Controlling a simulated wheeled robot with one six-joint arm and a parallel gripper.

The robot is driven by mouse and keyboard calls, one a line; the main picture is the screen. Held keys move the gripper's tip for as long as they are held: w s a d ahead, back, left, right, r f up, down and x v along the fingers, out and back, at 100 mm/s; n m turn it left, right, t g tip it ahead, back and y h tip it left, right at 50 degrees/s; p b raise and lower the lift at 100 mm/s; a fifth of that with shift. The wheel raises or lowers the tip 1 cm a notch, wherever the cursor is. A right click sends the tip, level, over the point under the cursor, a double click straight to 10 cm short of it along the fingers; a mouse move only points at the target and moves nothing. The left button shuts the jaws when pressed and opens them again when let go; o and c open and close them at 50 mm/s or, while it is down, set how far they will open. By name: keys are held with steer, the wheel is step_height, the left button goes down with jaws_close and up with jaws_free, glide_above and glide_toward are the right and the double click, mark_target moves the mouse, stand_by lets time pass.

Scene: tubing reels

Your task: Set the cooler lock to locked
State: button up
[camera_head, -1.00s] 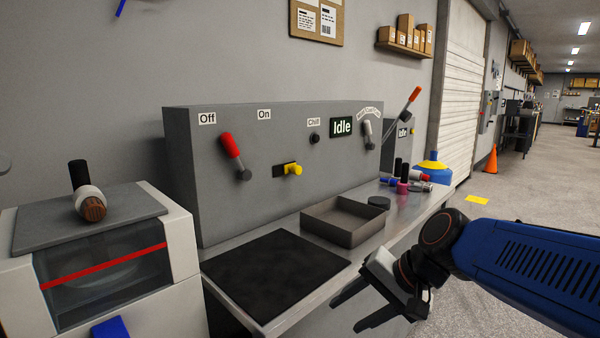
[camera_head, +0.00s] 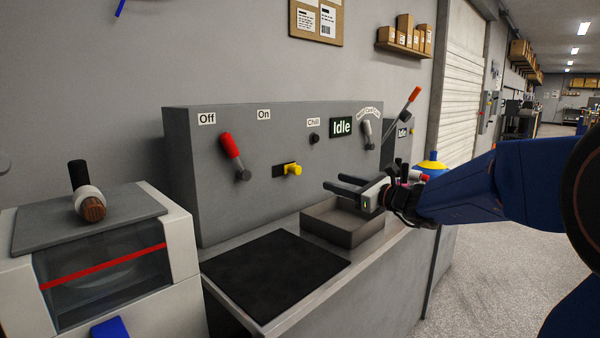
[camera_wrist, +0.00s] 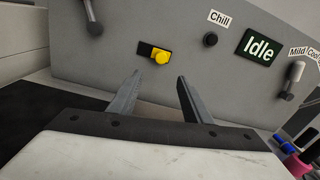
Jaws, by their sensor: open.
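The grey cooler panel (camera_head: 200,165) carries a yellow knob (camera_head: 293,170) at the right end of a small black slot plate (camera_head: 278,171). No label beside the knob names it as the lock. In the wrist view the yellow knob (camera_wrist: 160,56) appears just beyond the fingertips, roughly between them. My gripper (camera_head: 332,182) is open and empty, to the right of the knob and apart from it, pointing left toward the panel. A red-handled lever (camera_head: 231,148) leans up-left toward the "Off" label (camera_head: 207,119). The display (camera_head: 341,127) reads "Idle".
A black button (camera_head: 314,139) and a grey lever (camera_head: 366,130) are on the panel's right. A grey tray (camera_head: 330,228) lies below my gripper, and a black mat (camera_head: 270,272) lies left of it. A white box with a window (camera_head: 105,275) stands at left.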

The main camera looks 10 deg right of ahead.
mark_target(298, 170)
steer(key=x, duration=1.7)
steer(key=shift+w+a, duration=0.1)
steer(key=shift+w, duration=0.15)
jaws_close()
